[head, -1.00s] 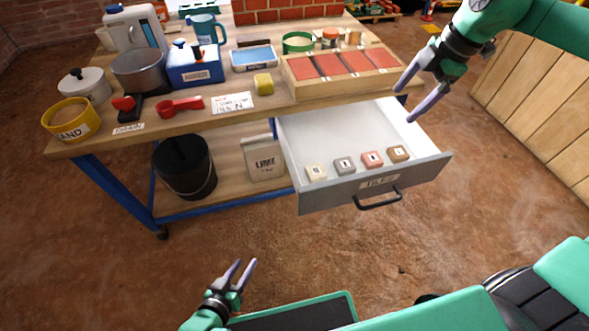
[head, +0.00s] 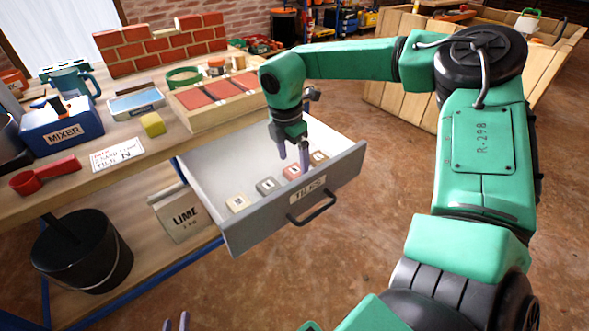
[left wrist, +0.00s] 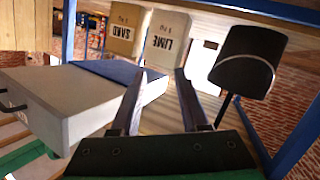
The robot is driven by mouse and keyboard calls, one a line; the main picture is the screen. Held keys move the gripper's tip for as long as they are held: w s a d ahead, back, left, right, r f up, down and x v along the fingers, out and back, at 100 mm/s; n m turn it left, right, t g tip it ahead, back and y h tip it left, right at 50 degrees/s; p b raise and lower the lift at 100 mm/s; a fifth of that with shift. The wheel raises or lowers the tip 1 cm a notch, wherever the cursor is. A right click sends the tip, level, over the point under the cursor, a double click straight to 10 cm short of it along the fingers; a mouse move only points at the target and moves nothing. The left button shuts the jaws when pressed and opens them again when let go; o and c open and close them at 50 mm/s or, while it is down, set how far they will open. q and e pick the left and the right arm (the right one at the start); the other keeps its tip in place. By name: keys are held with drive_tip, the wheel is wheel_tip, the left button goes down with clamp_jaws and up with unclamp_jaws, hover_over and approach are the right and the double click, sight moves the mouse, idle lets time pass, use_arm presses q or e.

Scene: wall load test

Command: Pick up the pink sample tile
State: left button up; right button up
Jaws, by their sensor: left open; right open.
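The pink sample tile (head: 292,171) lies in the open grey drawer (head: 245,233), in a row between a grey tile (head: 266,186) and a brown tile (head: 319,157). A cream tile (head: 237,203) is at the row's left end. My right gripper (head: 293,165) is open and points down at the pink tile, its fingers partly covering it. Whether the fingers touch the tile I cannot tell. My left gripper (head: 176,324) shows only its fingertips at the bottom edge. It also shows in the left wrist view (left wrist: 160,75), open and empty, low in front of the shelf.
The drawer has a dark handle (head: 312,208). On the lower shelf are a lime bag (head: 180,213) and a black bucket (head: 82,252). The bench top above holds a wooden tray of red tiles (head: 215,95), a yellow sponge (head: 152,124) and a blue mixer (head: 62,128).

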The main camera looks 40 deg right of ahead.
sight(291, 172)
drive_tip(key=f, duration=0.1)
drive_tip(key=f+b, duration=0.1)
drive_tip(key=shift+d+f, duration=0.2)
drive_tip(key=shift+f, duration=0.15)
use_arm(q)
drive_tip(key=w+r+t, duration=0.4)
drive_tip(key=w+r, duration=0.2)
drive_tip(key=r, duration=0.5)
drive_tip(key=shift+w+a+m+h, duration=0.3)
drive_tip(key=shift+w+h, duration=0.05)
drive_tip(key=shift+h, duration=0.05)
use_arm(e)
clamp_jaws()
